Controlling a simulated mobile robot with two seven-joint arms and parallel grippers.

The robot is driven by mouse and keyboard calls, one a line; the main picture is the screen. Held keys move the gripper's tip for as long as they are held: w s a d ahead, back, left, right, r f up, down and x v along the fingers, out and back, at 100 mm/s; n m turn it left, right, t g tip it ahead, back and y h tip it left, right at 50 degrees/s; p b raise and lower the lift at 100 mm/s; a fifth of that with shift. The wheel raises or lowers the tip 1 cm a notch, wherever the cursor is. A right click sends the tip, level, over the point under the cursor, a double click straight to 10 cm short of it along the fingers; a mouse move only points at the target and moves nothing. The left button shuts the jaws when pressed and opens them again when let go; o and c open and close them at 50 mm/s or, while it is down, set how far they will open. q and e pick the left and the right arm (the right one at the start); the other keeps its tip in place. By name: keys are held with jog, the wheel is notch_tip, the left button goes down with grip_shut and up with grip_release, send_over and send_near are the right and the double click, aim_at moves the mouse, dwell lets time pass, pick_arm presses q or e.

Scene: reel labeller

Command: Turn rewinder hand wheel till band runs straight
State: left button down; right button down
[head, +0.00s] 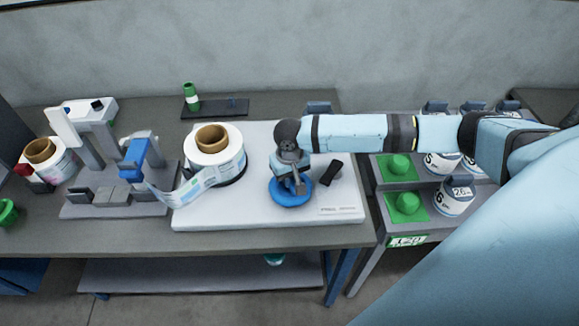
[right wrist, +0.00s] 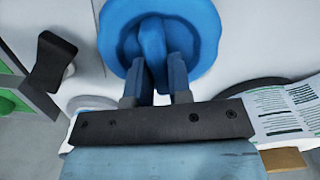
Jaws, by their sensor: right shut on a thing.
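The blue hand wheel (head: 291,192) sits on the front right of the white rewinder base (head: 240,215). My right gripper (head: 294,184) reaches down over it. In the right wrist view my gripper (right wrist: 157,90) is shut on the wheel's raised blue grip (right wrist: 152,45), one finger on each side. The white reel (head: 214,150) with a brown core stands on the rewinder left of the wheel. The printed band (head: 190,188) runs from the reel to the labeller (head: 125,180) at left and looks slack and curved. It also shows in the right wrist view (right wrist: 285,110). My left gripper is not in view.
A black lever (head: 331,172) stands right of the wheel, close to my gripper. A second reel (head: 45,160) is at far left. A black holder (head: 215,108) with a green-and-white item lies behind. A side rack (head: 405,228) at right carries white tubs and green pieces.

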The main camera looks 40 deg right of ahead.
jog(key=c, duration=1)
grip_release()
jog(key=shift+c, duration=0.2)
jog(key=shift+r, duration=0.1)
notch_tip(320, 180, up, 14)
jog(key=shift+b, duration=0.45)
